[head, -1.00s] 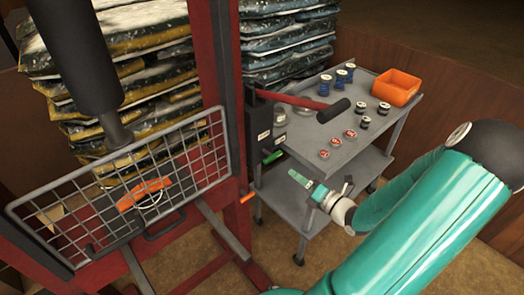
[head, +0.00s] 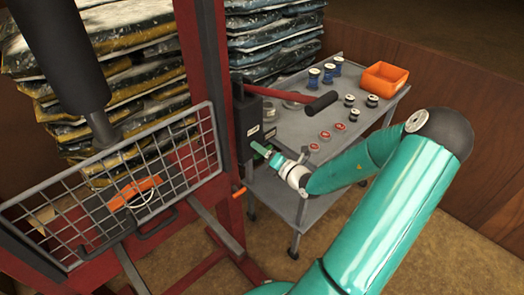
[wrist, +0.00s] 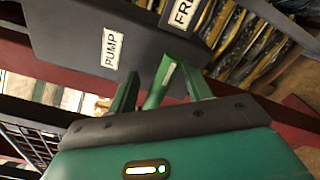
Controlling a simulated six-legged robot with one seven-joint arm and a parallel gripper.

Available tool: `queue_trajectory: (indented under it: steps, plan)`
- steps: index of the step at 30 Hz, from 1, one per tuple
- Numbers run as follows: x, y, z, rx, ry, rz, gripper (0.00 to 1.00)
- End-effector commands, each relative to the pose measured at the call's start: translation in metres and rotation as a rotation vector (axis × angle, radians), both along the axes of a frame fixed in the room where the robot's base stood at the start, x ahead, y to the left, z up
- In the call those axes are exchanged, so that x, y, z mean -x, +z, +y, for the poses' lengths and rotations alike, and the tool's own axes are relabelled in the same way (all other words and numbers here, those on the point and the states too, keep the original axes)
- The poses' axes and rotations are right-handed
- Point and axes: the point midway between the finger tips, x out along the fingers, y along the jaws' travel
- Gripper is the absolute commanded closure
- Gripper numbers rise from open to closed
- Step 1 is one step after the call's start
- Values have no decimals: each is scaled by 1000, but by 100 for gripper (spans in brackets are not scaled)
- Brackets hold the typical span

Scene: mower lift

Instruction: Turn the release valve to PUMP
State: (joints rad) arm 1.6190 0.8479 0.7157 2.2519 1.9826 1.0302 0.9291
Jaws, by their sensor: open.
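The release valve's green lever (wrist: 163,84), with a pale stripe, sticks out from the dark pump block (wrist: 75,35) in the wrist view. The block bears a white PUMP label (wrist: 112,48) and a partly cut-off label starting "FR" (wrist: 183,13). My gripper (wrist: 158,76) is open, with one green finger on each side of the lever. I cannot tell whether either finger touches it. In the head view my gripper (head: 261,149) is at the lower part of the block (head: 247,122), and the lever is mostly hidden there.
The red press frame (head: 210,90) and wire guard (head: 120,190) stand left. Stacked bags (head: 270,40) are behind.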

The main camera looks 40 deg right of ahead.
Motion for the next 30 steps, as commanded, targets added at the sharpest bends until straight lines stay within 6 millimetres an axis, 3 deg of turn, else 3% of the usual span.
queue_trajectory:
  steps: [8, 15, 16, 30]
  plan:
    - [-2, 0, 0, 0, 0, 0, 50]
    - [-2, 0, 0, 0, 0, 0, 97]
    - [-2, 0, 0, 0, 0, 0, 100]
    - [-2, 1, -1, 60, -1, -2, 100]
